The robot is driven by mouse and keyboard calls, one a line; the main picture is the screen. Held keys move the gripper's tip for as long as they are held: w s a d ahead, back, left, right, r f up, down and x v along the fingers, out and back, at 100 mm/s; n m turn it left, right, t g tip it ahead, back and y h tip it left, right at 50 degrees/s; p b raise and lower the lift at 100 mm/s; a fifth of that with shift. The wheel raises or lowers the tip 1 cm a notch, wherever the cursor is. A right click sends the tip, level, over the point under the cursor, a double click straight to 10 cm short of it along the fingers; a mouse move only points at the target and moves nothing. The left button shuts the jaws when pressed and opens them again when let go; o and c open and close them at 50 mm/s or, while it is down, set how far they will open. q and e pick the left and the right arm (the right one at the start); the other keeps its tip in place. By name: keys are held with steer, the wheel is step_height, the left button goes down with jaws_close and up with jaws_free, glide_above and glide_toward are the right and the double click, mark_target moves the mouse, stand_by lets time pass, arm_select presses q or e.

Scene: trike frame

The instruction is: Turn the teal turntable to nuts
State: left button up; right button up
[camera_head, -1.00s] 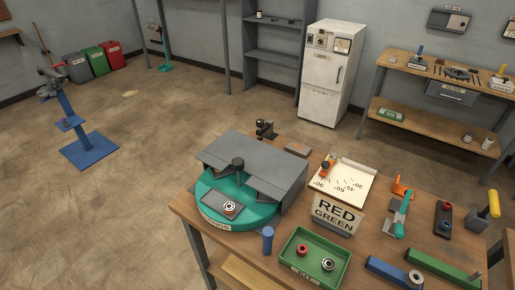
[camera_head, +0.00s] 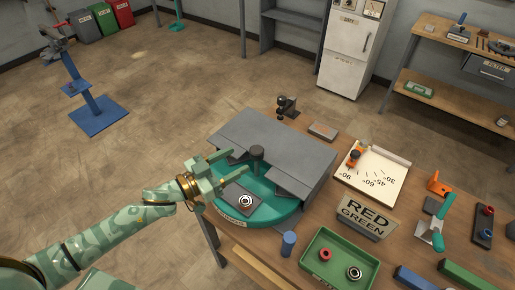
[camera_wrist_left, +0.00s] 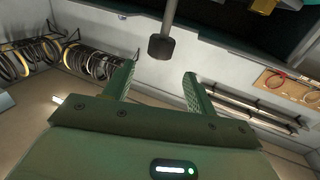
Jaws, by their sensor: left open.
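The teal turntable (camera_head: 268,215) sits on the workbench. A grey cover (camera_head: 272,142) hides its back part. Its open front section carries a dark plate (camera_head: 240,200) with a pale ring on it. A label on the front rim is too small to read surely. A dark upright knob (camera_head: 257,152) stands near the turntable's middle. My left gripper (camera_head: 238,161) is open, just left of the knob. In the left wrist view the dark knob (camera_wrist_left: 160,46) shows just beyond the open fingertips, apart from them. My right gripper is not in view.
A blue cylinder (camera_head: 288,243) and a green tray (camera_head: 318,259) with a red and a pale ring stand in front. A RED GREEN sign (camera_head: 366,216) and an angle board (camera_head: 360,182) are to the right. A small black device (camera_head: 287,105) stands behind the cover.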

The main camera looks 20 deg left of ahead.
mark_target(256, 149)
arm_select(q)
steer(key=x, duration=0.6)
steer(key=shift+w+d+b, duration=0.3)
steer(key=shift+b, duration=0.05)
steer(key=shift+w+d, duration=0.35)
steer(key=shift+w, duration=0.1)
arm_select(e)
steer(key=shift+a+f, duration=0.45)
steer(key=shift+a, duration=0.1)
arm_select(q)
jaws_close()
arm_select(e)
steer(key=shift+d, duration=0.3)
arm_select(q)
steer(key=shift+a, duration=0.1)
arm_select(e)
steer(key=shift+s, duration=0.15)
